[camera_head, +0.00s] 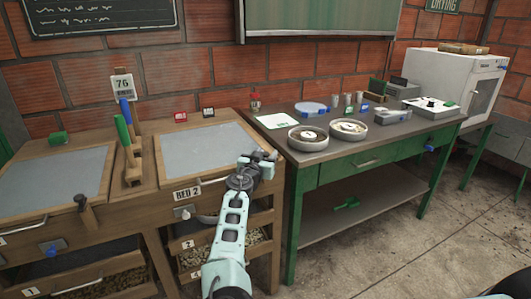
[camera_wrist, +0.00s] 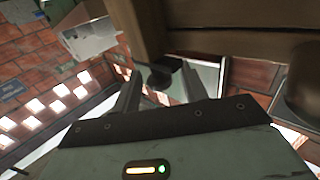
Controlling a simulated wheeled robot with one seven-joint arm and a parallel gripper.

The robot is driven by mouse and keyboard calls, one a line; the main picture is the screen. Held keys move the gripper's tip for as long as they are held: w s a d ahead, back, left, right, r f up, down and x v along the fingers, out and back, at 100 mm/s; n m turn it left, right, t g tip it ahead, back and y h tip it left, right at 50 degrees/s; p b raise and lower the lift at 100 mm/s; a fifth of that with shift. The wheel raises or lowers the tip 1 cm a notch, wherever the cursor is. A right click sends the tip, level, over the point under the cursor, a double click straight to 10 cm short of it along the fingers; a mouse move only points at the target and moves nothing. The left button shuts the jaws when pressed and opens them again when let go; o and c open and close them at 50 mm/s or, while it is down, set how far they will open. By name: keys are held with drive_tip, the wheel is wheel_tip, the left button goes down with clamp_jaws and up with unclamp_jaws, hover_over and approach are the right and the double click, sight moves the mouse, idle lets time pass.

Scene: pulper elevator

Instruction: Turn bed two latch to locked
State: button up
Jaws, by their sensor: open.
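Bed two is the right-hand wooden bed with a grey panel (camera_head: 205,150) and a "BED 2" label (camera_head: 187,194) on its front, in the head view. My gripper (camera_head: 262,158) is at the bed's front right corner and covers that corner, so no latch shows there. In the wrist view my gripper (camera_wrist: 162,92) is open, its two fingers spread apart. A small dark knob (camera_wrist: 160,77), which looks like the bed two latch, shows between the fingers, below a wooden edge. I cannot tell whether the fingers touch it, or which way the latch is turned.
The left bed has a similar dark knob (camera_head: 80,201) at its front right. Brushes in a wooden holder (camera_head: 133,165) stand between the beds. A green table (camera_head: 350,160) with round trays (camera_head: 308,138) stands close on the right. The floor (camera_head: 400,230) in front is clear.

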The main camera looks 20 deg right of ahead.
drive_tip(key=shift+w+d, duration=0.15)
drive_tip(key=c, duration=0.9)
